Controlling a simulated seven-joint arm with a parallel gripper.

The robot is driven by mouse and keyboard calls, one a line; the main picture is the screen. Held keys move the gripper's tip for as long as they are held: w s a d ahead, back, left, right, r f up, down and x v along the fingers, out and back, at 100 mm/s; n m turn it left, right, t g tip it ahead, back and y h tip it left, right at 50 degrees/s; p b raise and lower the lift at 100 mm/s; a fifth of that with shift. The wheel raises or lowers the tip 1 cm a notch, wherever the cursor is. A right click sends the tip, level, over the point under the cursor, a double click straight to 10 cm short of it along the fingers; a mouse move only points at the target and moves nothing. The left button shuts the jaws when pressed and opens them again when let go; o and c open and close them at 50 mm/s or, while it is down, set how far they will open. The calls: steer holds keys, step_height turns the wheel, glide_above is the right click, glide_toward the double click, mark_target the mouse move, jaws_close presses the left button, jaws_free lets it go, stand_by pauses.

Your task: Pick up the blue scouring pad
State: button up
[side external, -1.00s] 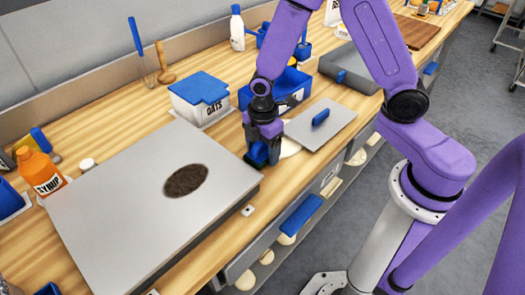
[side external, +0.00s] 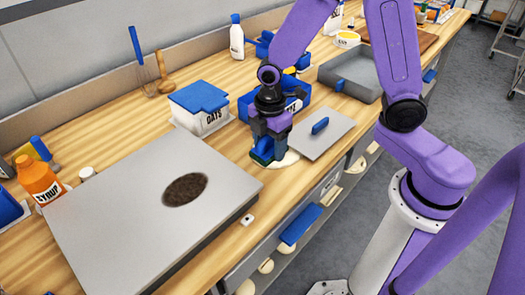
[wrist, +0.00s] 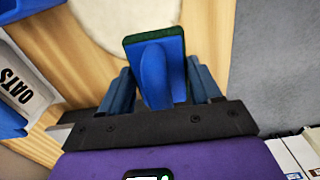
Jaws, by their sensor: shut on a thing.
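The blue scouring pad (wrist: 160,70) has a blue handle-like ridge and a dark green scrubbing edge. In the wrist view it sits between both fingers of my gripper (wrist: 160,90), which is shut on it. In the side view my gripper (side external: 268,143) points down over the wooden counter, with the pad (side external: 262,157) at its fingertips. The pad is beside a flat pale disc (side external: 287,161) and partly overlaps it in this view. I cannot tell how far the pad is above the counter.
A grey slab with a dark oval (side external: 110,200) lies to the left. The oats box (side external: 200,115) and a blue bin (side external: 246,106) stand behind. A grey lid with a blue handle (side external: 335,135) and a grey tray (side external: 345,92) lie to the right. The syrup bottle (side external: 38,180) is far left.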

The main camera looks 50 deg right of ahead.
steer(key=s+d+r, duration=0.3)
steer(key=s+r, duration=0.4)
steer(key=s, duration=0.4)
steer(key=shift+s+r, duration=0.3)
